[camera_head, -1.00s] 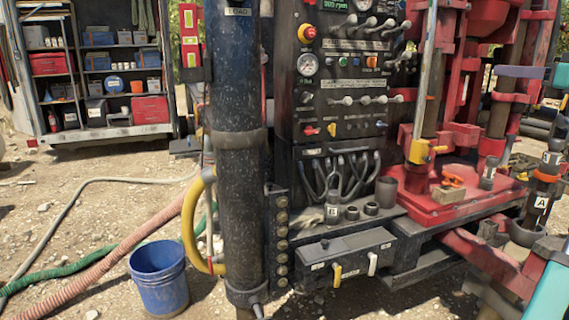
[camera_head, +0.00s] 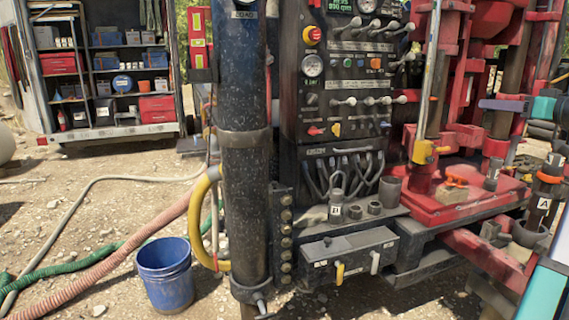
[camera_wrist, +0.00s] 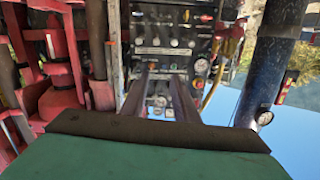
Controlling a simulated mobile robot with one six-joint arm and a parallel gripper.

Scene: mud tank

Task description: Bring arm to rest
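My gripper shows at the right edge of the head view (camera_head: 484,104), with a grey-purple finger part pointing left from a teal body. It is in front of the red drill frame (camera_head: 465,150) in the picture. In the wrist view my gripper (camera_wrist: 162,78) has two grey fingers standing apart, with dials visible in the gap between them. Nothing is held. The wrist picture looks upside down. More of my teal arm shows at the lower right of the head view.
A black control panel (camera_head: 345,110) with levers and gauges stands centre, beside a thick dark pipe (camera_head: 243,180). A blue bucket (camera_head: 166,285) and hoses lie on the gravel at left. A shelf unit (camera_head: 100,138) stands behind.

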